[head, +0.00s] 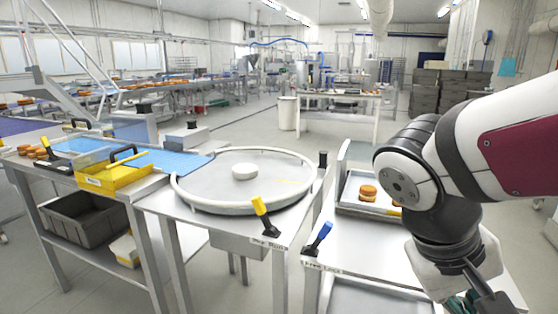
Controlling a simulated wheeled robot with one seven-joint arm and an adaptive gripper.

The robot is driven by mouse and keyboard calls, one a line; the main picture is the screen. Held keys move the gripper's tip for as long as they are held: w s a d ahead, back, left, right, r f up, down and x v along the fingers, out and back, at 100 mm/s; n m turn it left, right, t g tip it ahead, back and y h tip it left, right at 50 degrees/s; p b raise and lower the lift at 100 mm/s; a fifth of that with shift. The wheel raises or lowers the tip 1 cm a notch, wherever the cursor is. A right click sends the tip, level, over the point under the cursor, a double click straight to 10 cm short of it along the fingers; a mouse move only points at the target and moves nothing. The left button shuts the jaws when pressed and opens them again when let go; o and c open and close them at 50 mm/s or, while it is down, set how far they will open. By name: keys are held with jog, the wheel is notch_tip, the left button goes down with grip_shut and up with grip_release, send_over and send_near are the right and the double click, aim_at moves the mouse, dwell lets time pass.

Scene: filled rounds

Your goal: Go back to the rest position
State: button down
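My arm comes in from the right edge, and its white and black wrist hangs over the right-hand table. My gripper (472,302) points down at the bottom right and is partly cut off by the picture's lower edge. Its fingertips are out of sight, so I cannot tell whether it is open or holds anything. A filled round (367,193) sits on a tray (350,208) to the left of my wrist. Another orange-brown piece beside it is mostly hidden behind my arm.
A round turntable (215,189) with a white disc (244,172) stands left of centre. Yellow (261,205) and blue (326,232) handles stick up at the front. A yellow bin (120,178) stands by a blue belt (180,163). Open floor lies behind.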

jog(key=s+a+t+y, duration=0.2)
jog(key=s+a+y, duration=0.35)
jog(key=s, duration=0.45)
notch_tip(320, 180, up, 14)
jog(key=t+p, duration=0.2)
jog(key=p, duration=1.1)
jog(key=shift+d+r, duration=0.15)
jog(key=shift+d, duration=0.25)
jog(key=shift+w, duration=0.1)
